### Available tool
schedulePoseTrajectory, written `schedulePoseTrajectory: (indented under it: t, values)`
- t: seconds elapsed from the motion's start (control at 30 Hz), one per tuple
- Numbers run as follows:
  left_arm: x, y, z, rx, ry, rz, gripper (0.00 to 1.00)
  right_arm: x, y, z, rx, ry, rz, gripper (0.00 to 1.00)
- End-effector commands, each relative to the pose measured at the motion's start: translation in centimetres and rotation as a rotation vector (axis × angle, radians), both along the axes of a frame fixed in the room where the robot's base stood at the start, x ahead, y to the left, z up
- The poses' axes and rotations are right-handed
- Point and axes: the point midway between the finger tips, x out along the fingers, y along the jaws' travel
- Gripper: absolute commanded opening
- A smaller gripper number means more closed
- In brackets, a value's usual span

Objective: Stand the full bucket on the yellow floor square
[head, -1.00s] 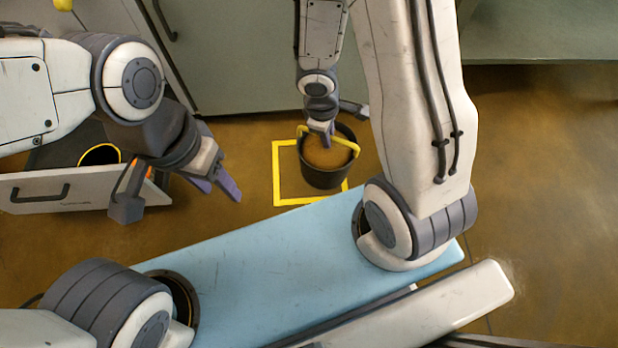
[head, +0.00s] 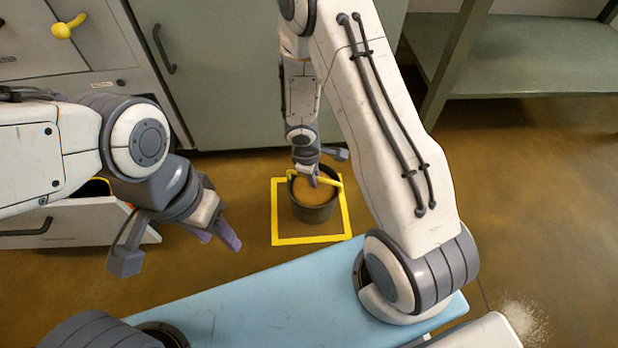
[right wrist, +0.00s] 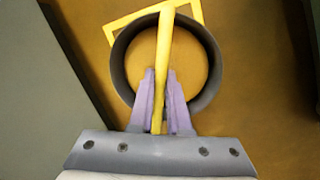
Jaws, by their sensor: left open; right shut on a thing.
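The dark bucket (head: 315,213), filled with brown-orange material, is upright in the head view. Its yellow handle (right wrist: 164,50) is between the fingers of my right gripper (right wrist: 160,74), which is shut on it. The yellow floor square (head: 274,215) is an outline on the brown floor. The bucket appears inside this outline, toward its right and far sides. In the right wrist view, the bucket covers much of the square. I cannot tell whether its base touches the floor. My left gripper (head: 180,252) is open and empty, left of the square.
An open drawer (head: 90,230) at the left holds a dark container with a yellow rim, partly hidden by my left arm. A green-grey cabinet (head: 240,80) stands behind the square. A green shelf (head: 540,60) is at the back right. White powder (head: 522,318) lies at right.

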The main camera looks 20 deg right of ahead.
Motion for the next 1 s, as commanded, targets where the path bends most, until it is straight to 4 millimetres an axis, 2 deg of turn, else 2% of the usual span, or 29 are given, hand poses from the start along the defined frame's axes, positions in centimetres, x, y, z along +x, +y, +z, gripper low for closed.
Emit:
schedulePoseTrajectory:
  t: [0.03,0.1,0.27,0.37,0.67,1.0]
  values:
    - [0.0,0.0,0.9,0.000,0.000,0.000,0.50,0.9,0.0,-0.2,-0.001,0.002,-0.001,0.00]
    - [0.0,0.0,1.3,0.000,0.000,0.000,0.50,2.0,0.1,-0.9,-0.001,0.000,-0.003,0.00]
    - [0.0,0.0,1.7,0.000,0.000,0.000,0.50,3.4,0.1,-1.9,-0.001,0.000,-0.001,0.00]
    - [0.0,0.0,1.4,0.000,0.000,0.000,0.50,3.6,0.1,-2.5,-0.001,0.000,-0.001,0.00]
    - [0.0,0.0,-1.9,0.000,0.000,0.000,0.50,3.6,0.2,-6.3,-0.001,-0.001,0.000,0.00]
    - [0.0,0.0,-1.8,0.000,0.000,0.000,0.50,3.6,0.2,-6.3,0.000,-0.001,0.000,0.00]
